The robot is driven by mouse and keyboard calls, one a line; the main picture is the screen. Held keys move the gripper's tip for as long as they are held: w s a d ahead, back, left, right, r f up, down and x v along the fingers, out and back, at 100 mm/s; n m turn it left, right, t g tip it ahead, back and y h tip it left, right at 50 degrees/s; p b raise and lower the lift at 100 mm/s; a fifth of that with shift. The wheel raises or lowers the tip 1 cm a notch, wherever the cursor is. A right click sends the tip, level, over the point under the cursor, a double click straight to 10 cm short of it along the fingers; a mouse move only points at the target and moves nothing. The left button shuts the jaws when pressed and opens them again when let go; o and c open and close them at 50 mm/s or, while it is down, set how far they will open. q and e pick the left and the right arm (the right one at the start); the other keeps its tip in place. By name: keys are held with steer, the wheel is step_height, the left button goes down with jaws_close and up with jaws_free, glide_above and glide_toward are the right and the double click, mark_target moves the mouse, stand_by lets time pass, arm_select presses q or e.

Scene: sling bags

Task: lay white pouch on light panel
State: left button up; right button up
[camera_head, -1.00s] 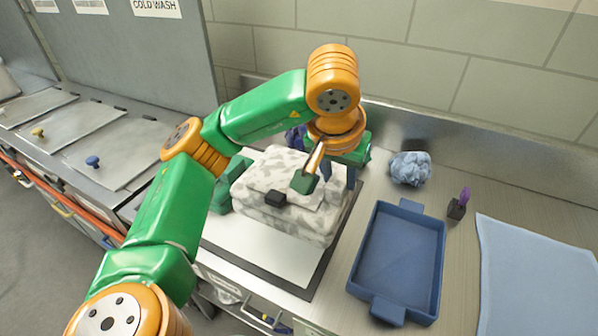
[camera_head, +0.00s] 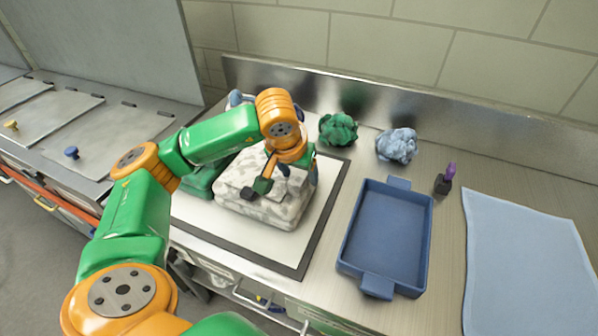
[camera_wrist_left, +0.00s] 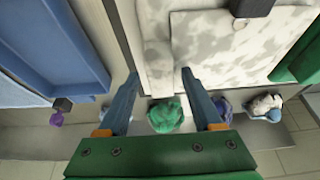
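The white pouch (camera_head: 285,207), mottled white and grey, lies flat on the light panel (camera_head: 245,243), a white sheet with a dark border. It also shows at the top of the left wrist view (camera_wrist_left: 215,50). My left gripper (camera_head: 298,172) is at its back right corner, pointing down. In the left wrist view the two blue fingers (camera_wrist_left: 159,75) are spread wide, with the pouch's edge between their tips; I cannot tell whether they touch it. The arm hides part of the pouch's back. My right gripper is not in view.
A green folded bag (camera_head: 203,180) sits beside the pouch's left side. Green (camera_head: 338,129) and pale blue (camera_head: 397,145) crumpled bundles lie behind. A blue tray (camera_head: 388,237), a small dark block with a purple top (camera_head: 444,181) and a light blue cloth (camera_head: 525,250) are to the right.

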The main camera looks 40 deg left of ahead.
arm_select(q)
steer(key=shift+r, duration=0.1)
steer(key=v, duration=0.6)
steer(key=p+v, duration=0.1)
steer(key=v, duration=0.5)
steer(key=shift+s, duration=0.1)
